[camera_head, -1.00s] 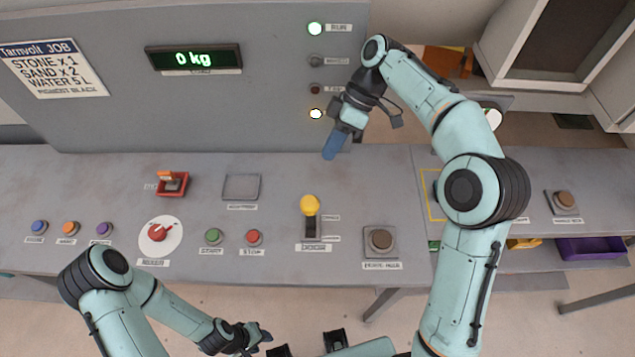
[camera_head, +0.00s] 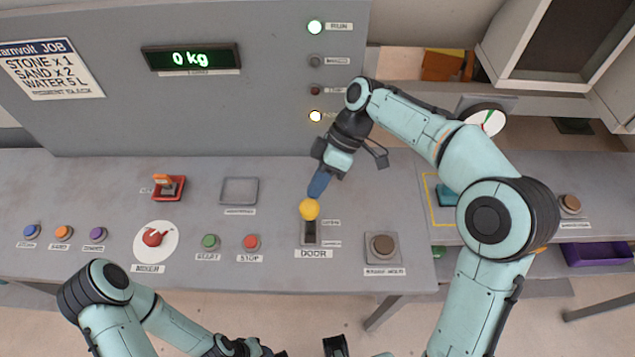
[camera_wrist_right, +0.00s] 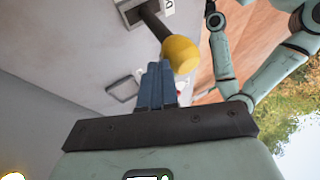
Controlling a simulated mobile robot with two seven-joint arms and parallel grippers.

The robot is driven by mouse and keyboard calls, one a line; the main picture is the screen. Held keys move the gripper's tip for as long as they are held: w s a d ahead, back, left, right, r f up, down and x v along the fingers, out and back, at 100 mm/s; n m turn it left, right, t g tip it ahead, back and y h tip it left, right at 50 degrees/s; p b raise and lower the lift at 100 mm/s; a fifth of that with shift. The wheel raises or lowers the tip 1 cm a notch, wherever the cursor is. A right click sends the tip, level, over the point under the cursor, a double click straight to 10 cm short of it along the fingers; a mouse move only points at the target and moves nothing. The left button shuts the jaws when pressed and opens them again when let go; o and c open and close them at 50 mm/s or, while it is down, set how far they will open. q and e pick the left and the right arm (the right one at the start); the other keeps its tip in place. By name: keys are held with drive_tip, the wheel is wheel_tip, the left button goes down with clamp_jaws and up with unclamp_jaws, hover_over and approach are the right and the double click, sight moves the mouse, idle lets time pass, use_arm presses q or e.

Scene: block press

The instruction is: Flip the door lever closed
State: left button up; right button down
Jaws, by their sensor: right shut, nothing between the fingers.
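The door lever has a yellow ball knob (camera_head: 310,209) above a dark slot (camera_head: 310,233) in the console, with a DOOR label below it. The knob sits at the far end of the slot. My right gripper (camera_head: 315,193) is shut and empty, its blue fingers right behind the knob on its far side. In the right wrist view the knob (camera_wrist_right: 181,54) and its dark stem show just beyond the shut fingertips (camera_wrist_right: 157,68); I cannot tell whether they touch. My left gripper (camera_head: 250,349) is at the bottom edge, partly cut off.
Red (camera_head: 251,242) and green (camera_head: 209,241) buttons, a red dial (camera_head: 155,237) and a red-based switch (camera_head: 168,187) are to the left. The upright panel with the 0 kg display (camera_head: 191,58) stands behind.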

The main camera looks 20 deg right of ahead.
sight(315, 206)
drive_tip(key=s+t+b, duration=0.1)
drive_tip(key=s+b, duration=0.1)
drive_tip(key=b, duration=0.1)
drive_tip(key=s+a+t+b, duration=0.1)
drive_tip(key=s+b, duration=0.1)
drive_tip(key=b, duration=0.1)
drive_tip(key=shift+n+h, duration=0.3)
use_arm(q)
wheel_tip(315, 206, down, 9)
drive_tip(key=b, duration=0.3)
drive_tip(key=shift+s+r, duration=0.15)
drive_tip(key=shift+s, duration=0.25)
use_arm(e)
drive_tip(key=s, duration=0.1)
drive_tip(key=s+a+t, duration=0.1)
drive_tip(key=s, duration=0.1)
drive_tip(key=shift+s+a, duration=0.1)
drive_tip(key=shift+s, duration=0.05)
